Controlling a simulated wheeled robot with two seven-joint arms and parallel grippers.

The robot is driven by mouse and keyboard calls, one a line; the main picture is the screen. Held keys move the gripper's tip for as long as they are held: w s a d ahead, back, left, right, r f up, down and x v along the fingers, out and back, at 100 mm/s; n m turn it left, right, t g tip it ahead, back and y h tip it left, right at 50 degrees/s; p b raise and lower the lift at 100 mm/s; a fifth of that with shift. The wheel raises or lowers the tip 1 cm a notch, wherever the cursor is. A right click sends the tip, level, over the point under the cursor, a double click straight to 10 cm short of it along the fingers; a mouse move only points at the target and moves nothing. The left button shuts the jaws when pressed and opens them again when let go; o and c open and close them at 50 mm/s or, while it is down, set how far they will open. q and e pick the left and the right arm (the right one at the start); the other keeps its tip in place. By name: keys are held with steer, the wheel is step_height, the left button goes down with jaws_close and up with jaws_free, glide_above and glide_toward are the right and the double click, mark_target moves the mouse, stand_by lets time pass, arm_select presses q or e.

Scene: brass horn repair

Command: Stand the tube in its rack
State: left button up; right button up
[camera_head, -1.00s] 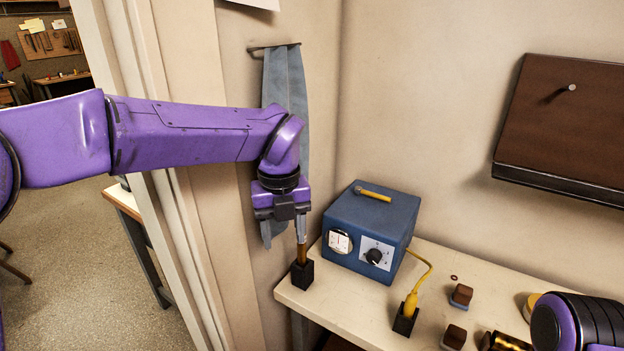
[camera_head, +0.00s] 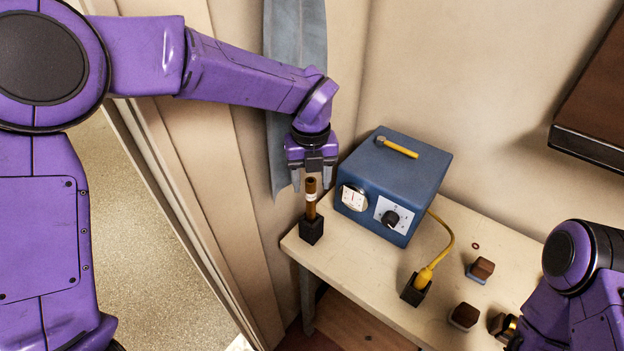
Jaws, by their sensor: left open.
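The brown tube (camera_head: 311,196), with a pale label band, stands upright in a small black rack block (camera_head: 312,230) at the left end of the bench. My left gripper (camera_head: 311,186) is open, with its fingers apart around or just above the tube's top; the tube is not gripped. My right gripper (camera_head: 504,326) is at the lower right edge, near a brass-coloured piece; its fingers are mostly hidden, so its state is unclear.
A blue box (camera_head: 392,185) with a dial, meter and yellow-handled tool on top stands right of the tube. A yellow-handled iron (camera_head: 425,277) sits in a black holder, its cable running to the box. Brown-topped blocks (camera_head: 481,269) lie on the bench (camera_head: 361,263).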

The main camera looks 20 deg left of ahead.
arm_select(q)
step_height(320, 180, down, 2)
steer(key=shift+f, duration=0.55)
jaws_close()
step_height(320, 180, up, 10)
steer(key=p, duration=0.7)
glide_above(311, 189)
steer(key=w, duration=0.1)
steer(key=shift+a, duration=0.2)
